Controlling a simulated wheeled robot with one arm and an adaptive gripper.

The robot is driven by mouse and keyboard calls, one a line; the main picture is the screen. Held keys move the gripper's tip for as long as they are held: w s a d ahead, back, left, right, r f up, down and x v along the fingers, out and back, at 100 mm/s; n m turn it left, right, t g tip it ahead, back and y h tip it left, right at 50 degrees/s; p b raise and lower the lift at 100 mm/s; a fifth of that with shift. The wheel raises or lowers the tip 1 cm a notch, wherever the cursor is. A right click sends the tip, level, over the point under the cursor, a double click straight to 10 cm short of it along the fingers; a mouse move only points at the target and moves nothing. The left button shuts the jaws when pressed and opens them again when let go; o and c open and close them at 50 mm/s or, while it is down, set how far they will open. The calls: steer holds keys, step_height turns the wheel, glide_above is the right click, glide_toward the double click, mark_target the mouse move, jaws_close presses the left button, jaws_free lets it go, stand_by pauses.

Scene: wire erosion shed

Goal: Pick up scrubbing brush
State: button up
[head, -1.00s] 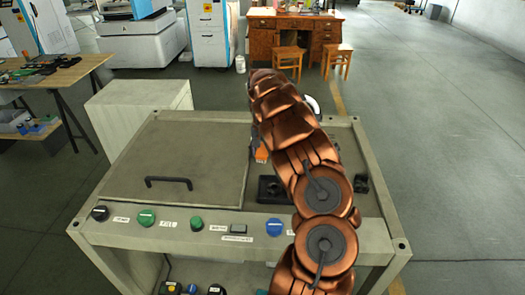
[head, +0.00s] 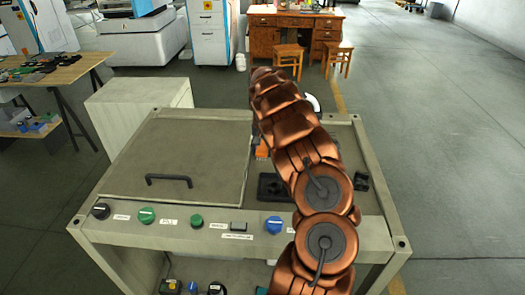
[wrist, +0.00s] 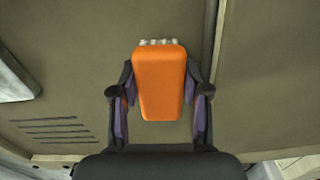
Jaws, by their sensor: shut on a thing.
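The scrubbing brush (wrist: 158,82) shows in the wrist view as an orange block with pale bristles along its far end. My gripper (wrist: 160,98) has one finger on each side of it and is shut on it. In the head view only a small orange part of the brush (head: 262,152) shows beside my copper-coloured arm, over the right part of the grey bench (head: 115,196). My arm hides the gripper and most of the brush there. I cannot tell how far the brush is from the bench top.
The bench has a lid with a black handle (head: 169,181) on its left and a row of knobs, including a blue knob (head: 274,225), along the front. Small black parts (head: 272,187) lie in its right side. A pale cabinet (head: 140,110) stands behind, with open floor to the right.

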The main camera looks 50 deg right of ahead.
mark_target(262, 148)
step_height(262, 148, up, 10)
steer(key=b, duration=0.3)
stand_by(0.3)
